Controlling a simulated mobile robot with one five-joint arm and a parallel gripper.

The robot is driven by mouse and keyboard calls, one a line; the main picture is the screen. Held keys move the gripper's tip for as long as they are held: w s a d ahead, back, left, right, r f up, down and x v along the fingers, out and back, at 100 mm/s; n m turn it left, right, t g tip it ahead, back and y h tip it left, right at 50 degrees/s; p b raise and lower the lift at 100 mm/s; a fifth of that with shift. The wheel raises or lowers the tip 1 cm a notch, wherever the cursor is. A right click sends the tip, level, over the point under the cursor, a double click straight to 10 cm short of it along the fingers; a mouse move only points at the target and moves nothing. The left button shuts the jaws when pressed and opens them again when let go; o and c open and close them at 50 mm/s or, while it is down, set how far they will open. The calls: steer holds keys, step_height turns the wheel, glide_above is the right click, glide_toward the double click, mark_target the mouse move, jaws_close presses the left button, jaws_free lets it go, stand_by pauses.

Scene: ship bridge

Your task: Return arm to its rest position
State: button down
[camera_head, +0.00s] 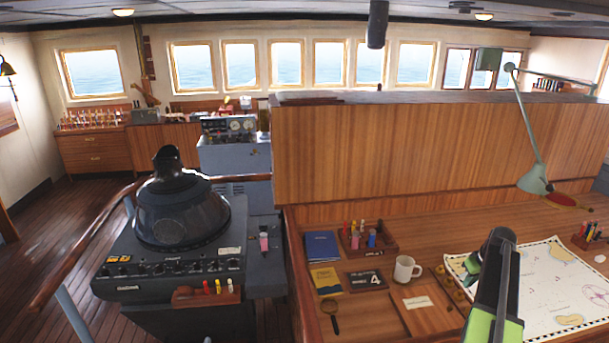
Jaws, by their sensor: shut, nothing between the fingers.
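Part of my own arm (493,290), dark grey and black with bright green parts, rises from the bottom edge at the right of the head view. It stands in front of the chart table and covers part of the nautical chart (545,310). Its rounded dark upper end is beside the chart's upper left part. I cannot make out any fingers, and my gripper is not seen. Nothing held shows on the visible part of the arm.
A radar console (180,260) stands left.

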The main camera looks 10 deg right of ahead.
mark_target(451, 306)
steer(key=b+x, duration=0.8)
steer(key=x, duration=0.1)
steer(key=s+b+x, duration=0.1)
steer(key=b+x, duration=0.3)
steer(key=b, duration=0.1)
steer(key=shift+a+f, duration=0.4)
steer(key=shift+f, duration=0.15)
steer(key=shift+r, duration=0.1)
